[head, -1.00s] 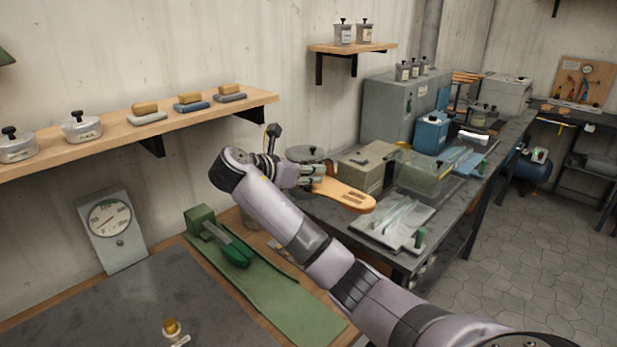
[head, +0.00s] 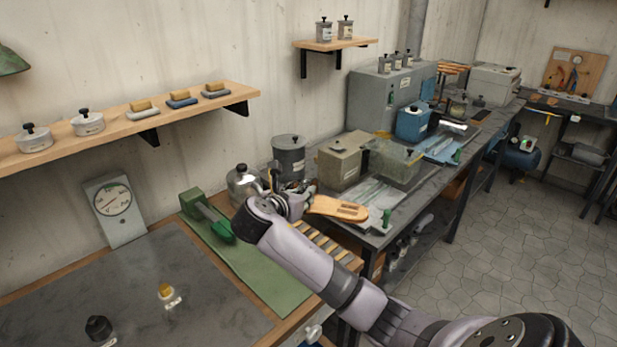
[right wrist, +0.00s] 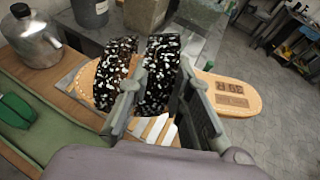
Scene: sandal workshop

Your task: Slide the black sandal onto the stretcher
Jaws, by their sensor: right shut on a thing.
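The sandal (head: 338,209) has a tan sole and black straps with white speckles; the straps show in the right wrist view (right wrist: 160,75). My right gripper (head: 303,195) is shut on the straps, with a finger on each side in the right wrist view (right wrist: 165,75). The heel end of the sole points right, and the sandal is held in the air. A green device with a foot-shaped form (head: 217,229), apparently the stretcher, stands on a green mat to the left of the sandal. My left gripper is out of view.
A metal kettle (head: 243,184) and a dark grey pot (head: 289,157) stand behind my right gripper. A slatted rack (head: 325,243) lies below the sandal. The green mat (head: 268,285) is clear in front of the stretcher. A gauge (head: 113,206) stands at left.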

